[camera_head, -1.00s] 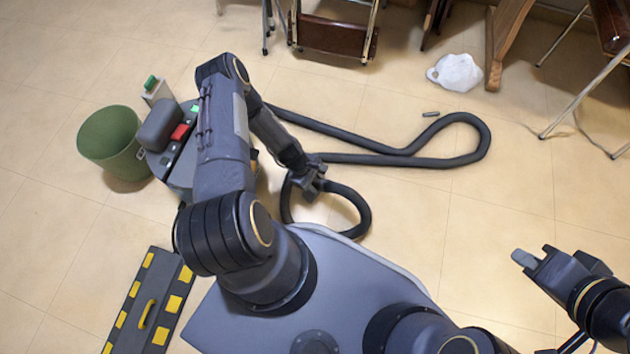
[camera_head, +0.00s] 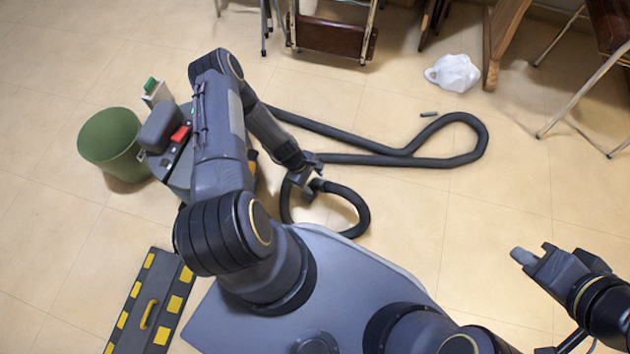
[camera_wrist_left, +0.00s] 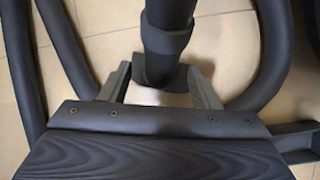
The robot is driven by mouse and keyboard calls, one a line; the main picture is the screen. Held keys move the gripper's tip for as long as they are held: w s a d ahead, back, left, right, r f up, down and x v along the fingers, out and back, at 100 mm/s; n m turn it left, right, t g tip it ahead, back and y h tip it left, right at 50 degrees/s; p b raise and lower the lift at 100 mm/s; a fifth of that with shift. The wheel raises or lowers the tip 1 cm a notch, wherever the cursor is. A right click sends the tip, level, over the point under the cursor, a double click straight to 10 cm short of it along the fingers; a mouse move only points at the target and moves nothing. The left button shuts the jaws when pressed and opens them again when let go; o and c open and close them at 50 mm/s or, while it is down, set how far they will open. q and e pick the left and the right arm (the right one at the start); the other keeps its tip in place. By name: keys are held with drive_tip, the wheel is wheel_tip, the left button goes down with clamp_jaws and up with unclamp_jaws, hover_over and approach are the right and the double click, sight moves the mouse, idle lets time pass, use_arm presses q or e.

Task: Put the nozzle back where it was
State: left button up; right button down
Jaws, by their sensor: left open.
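The dark hose (camera_head: 350,207) curls on the floor in front of me, with its nozzle end (camera_head: 317,186) beside my left gripper (camera_head: 305,178). In the left wrist view, a dark tube with a collar, which looks like the nozzle (camera_wrist_left: 165,45), stands between the two spread fingers of my left gripper (camera_wrist_left: 160,85). Gaps show on both sides, so the fingers are apart from it. The vacuum cleaner (camera_head: 160,128) stands at the left, partly hidden by my left arm. My right gripper (camera_head: 525,258) is far from the hose at the right; its opening is unclear.
A green bin (camera_head: 105,150) stands left of the vacuum cleaner. Folded chairs stand at the back. Floor at centre right is clear.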

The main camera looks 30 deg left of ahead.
use_arm(q)
drive_tip(key=w+a+r+m+p, duration=0.1)
drive_tip(key=w+a+r+p, duration=0.15)
drive_tip(key=r, duration=0.85)
drive_tip(key=w+a+r+m+p, duration=0.1)
drive_tip(key=a+r+m, duration=0.15)
drive_tip(key=r, duration=0.85)
wheel_tip(320, 180, up, 17)
drive_tip(key=s+d+m+t, duration=0.1)
drive_tip(key=m+t, duration=0.1)
drive_tip(key=m, duration=0.2)
drive_tip(key=s+d+r+m+y, duration=0.1)
drive_tip(key=s+d+r+m, duration=0.1)
drive_tip(key=s+r, duration=0.3)
drive_tip(key=s+d+r+m, duration=0.2)
drive_tip(key=r, duration=0.5)
drive_tip(key=s+d+r+m+t, duration=0.1)
drive_tip(key=s+d+r+m, duration=0.1)
drive_tip(key=s, duration=0.4)
drive_tip(key=s+d+r+m+t, duration=0.1)
drive_tip(key=s+d+r+m, duration=0.1)
drive_tip(key=s, duration=0.4)
drive_tip(key=shift+d+r+m, duration=0.2)
drive_tip(key=shift+r+m, duration=0.15)
drive_tip(key=shift+r, duration=0.1)
wheel_tip(320, 180, up, 33)
drive_tip(key=p, duration=3.3)
